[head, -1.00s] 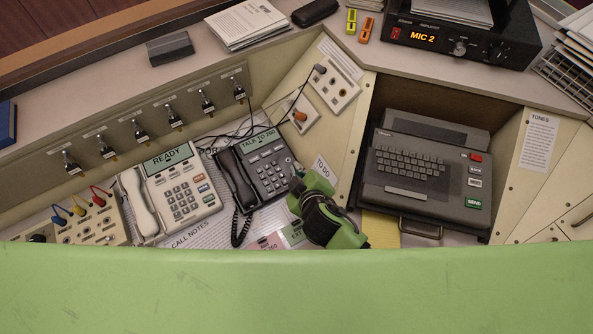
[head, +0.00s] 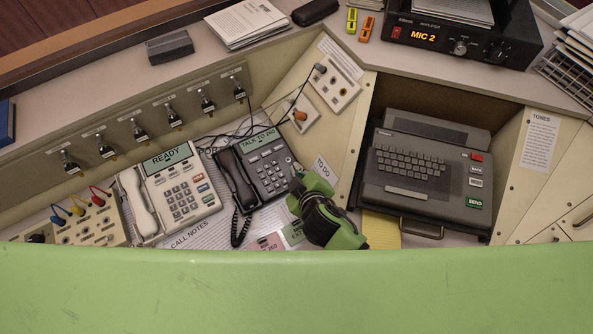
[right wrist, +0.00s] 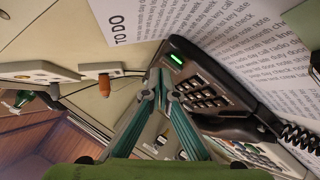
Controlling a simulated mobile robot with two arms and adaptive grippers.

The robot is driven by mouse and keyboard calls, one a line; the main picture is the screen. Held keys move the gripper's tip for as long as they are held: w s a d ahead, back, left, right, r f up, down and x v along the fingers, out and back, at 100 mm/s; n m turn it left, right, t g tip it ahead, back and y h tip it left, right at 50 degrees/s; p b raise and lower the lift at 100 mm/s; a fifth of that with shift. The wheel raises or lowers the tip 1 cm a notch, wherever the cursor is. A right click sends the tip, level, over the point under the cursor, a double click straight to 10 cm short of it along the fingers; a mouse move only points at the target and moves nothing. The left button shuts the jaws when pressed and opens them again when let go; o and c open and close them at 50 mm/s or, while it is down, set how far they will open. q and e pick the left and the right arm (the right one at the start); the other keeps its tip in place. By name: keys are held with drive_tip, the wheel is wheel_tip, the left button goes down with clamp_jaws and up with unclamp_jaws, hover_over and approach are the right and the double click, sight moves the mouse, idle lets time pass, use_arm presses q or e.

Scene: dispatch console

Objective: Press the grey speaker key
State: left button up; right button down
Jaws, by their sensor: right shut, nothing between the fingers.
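The dark grey desk phone (head: 262,168) has a handset on its left, a keypad and a strip reading TALK TO 260. A white phone (head: 180,196) marked READY stands to its left. I cannot make out a grey speaker key on either. My right gripper (head: 297,172) is shut and empty, its fingers at the dark phone's right edge and hiding part of it. In the right wrist view the closed teal fingertips (right wrist: 160,73) are beside the dark phone (right wrist: 212,98), near a small lit green patch; contact cannot be told. My left gripper is not in view.
A keyboard terminal (head: 425,165) stands right of the gripper. A sloped panel with an orange knob (head: 300,115) rises behind the dark phone. A row of toggle switches (head: 140,135) lines the back left. A curled cord (head: 240,230) hangs below the handset.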

drive_tip(key=shift+f, duration=0.4)
idle(0.3)
drive_tip(key=shift+s+r+p, duration=0.1)
drive_tip(key=shift+r+p, duration=0.55)
drive_tip(key=shift+r, duration=0.15)
drive_tip(key=shift+r, duration=0.1)
drive_tip(key=r+p, duration=0.5)
drive_tip(key=shift+s+d, duration=0.2)
drive_tip(key=shift+s, duration=0.1)
drive_tip(key=shift+f, duration=0.15)
idle(0.8)
